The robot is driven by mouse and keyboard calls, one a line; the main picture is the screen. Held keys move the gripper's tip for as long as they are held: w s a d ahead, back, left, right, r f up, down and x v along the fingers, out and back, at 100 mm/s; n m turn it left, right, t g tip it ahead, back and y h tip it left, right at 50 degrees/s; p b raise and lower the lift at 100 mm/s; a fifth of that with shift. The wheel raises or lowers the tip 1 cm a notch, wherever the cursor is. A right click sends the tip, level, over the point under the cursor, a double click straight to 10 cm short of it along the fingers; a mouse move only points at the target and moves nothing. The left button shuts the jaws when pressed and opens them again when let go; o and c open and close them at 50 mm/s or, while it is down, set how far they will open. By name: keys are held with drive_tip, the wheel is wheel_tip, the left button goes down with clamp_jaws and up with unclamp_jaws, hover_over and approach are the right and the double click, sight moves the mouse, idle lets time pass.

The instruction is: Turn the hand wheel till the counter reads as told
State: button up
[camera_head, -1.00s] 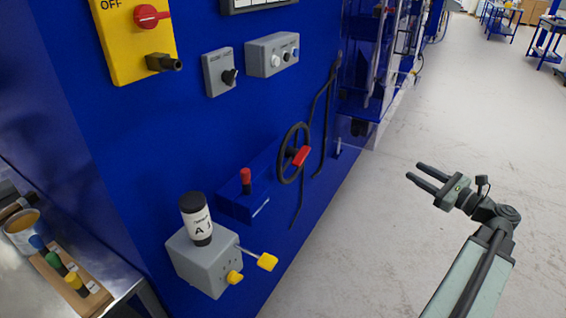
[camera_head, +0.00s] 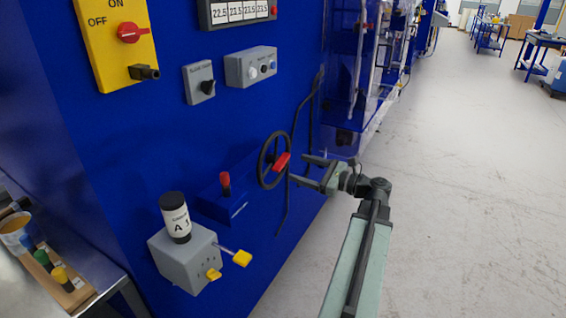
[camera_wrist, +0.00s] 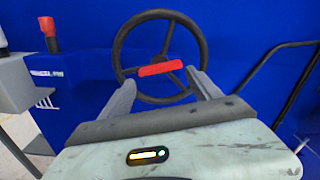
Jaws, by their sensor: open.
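The black hand wheel (camera_head: 268,147) with a red handle (camera_head: 282,162) stands on the blue machine wall. In the wrist view the wheel (camera_wrist: 203,47) is straight ahead, its red handle (camera_wrist: 160,68) lying across its lower middle. My gripper (camera_head: 299,170) is open and empty, just right of the wheel in the head view. In the wrist view its two fingers stand either side of the wheel's lower part; I cannot tell if they touch it. The counter (camera_head: 242,11) at the top edge shows several panels, which seem to read 22.5, partly cut off.
A red-topped lever (camera_head: 225,184) is left of the wheel. A grey box (camera_head: 187,258) with a black-capped bottle (camera_head: 176,219) and yellow knobs juts out lower left. Black bars (camera_wrist: 290,90) stand right of the wheel. The floor (camera_head: 450,200) on the right is clear.

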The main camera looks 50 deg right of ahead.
sight(285, 163)
drive_tip(key=o, duration=0.4)
drive_tip(key=shift+w, duration=0.1)
drive_tip(key=x, duration=0.7)
drive_tip(key=shift+w, duration=0.25)
